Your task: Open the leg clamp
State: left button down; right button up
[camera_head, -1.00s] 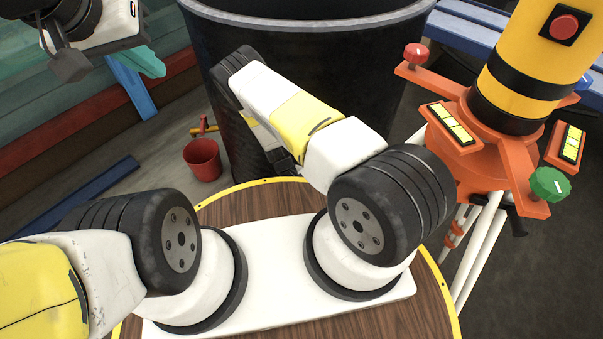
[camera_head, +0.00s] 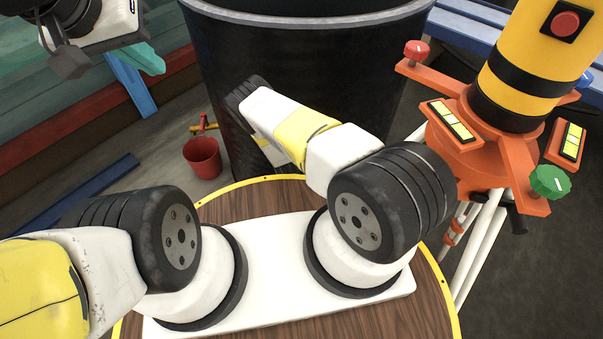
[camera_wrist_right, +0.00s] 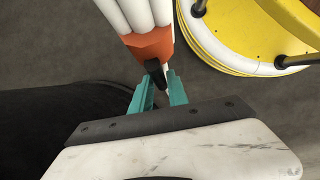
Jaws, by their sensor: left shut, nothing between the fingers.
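The leg clamp is an orange collar (camera_wrist_right: 150,45) around a bundle of white legs in the right wrist view, with a black lever (camera_wrist_right: 155,72) sticking out towards me. The teal fingers of my right gripper (camera_wrist_right: 160,90) are apart, with the lever's end in line with the gap between them. I cannot tell whether they touch it. In the head view my right gripper is hidden behind its arm. An orange collar (camera_head: 455,234) shows on the white legs there. My left gripper (camera_head: 148,60), with teal fingers, is shut and empty at the upper left, far from the clamp.
A large black tub (camera_head: 300,80) stands behind my right arm. The yellow column (camera_head: 520,85) with its orange head (camera_head: 465,150) and knobs stands at the right.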

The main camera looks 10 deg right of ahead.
grip_shut()
dwell(1.3)
jog(key=shift+w+r+t+y, duration=0.15)
jog(key=shift+r+t+y, duration=0.15)
jog(key=shift+t+y, duration=0.55)
jog(key=shift+w+a+r+t+y, duration=0.25)
jog(key=shift+t+y, duration=0.2)
jog(key=shift+t, duration=0.4)
jog(key=o, duration=0.5)
grip_release()
jog(key=shift+o, duration=0.2)
